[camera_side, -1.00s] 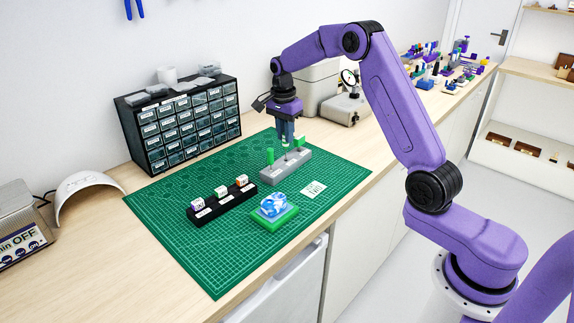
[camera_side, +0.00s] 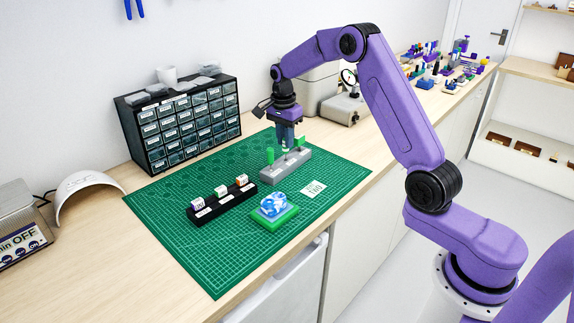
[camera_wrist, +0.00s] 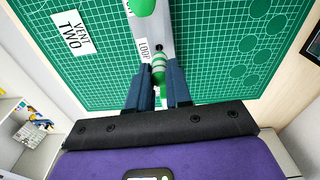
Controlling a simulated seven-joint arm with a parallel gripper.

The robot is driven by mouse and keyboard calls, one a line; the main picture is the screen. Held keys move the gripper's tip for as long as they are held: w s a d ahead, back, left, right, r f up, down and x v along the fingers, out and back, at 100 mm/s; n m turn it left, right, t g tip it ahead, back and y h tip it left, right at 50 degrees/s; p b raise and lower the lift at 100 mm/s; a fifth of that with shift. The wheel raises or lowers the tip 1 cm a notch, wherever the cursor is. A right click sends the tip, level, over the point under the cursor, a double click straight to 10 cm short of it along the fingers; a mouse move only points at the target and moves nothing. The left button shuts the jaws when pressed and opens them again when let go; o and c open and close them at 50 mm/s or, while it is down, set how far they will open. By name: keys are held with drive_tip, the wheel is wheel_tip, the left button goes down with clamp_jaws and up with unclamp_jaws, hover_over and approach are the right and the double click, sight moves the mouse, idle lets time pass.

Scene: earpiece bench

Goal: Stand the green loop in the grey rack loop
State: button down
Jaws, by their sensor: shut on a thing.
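The grey rack (camera_side: 272,178) lies on the green mat, with a green piece standing near each end. In the wrist view the rack (camera_wrist: 150,22) carries a label reading "LOOP" and shows a dark hole close to the held piece. My gripper (camera_side: 286,149) is low over the middle of the rack, pointing down. In the wrist view my gripper (camera_wrist: 159,84) is shut on the green loop (camera_wrist: 160,66), a green piece with pale bands. Its lower end is hard to see, so I cannot tell whether it is in the rack.
A "VENT TWO" card (camera_wrist: 68,32) lies beside the rack. A drawer cabinet (camera_side: 180,125) stands behind. The mat's front left is clear.

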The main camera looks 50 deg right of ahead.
drive_tip(key=shift+f, duration=0.15)
drive_tip(key=c, duration=1)
unclamp_jaws()
drive_tip(key=shift+o, duration=0.2)
wheel_tip(320, 180, up, 17)
drive_tip(key=a, duration=0.1)
drive_tip(key=shift+r, duration=0.2)
drive_tip(key=shift+a, duration=0.1)
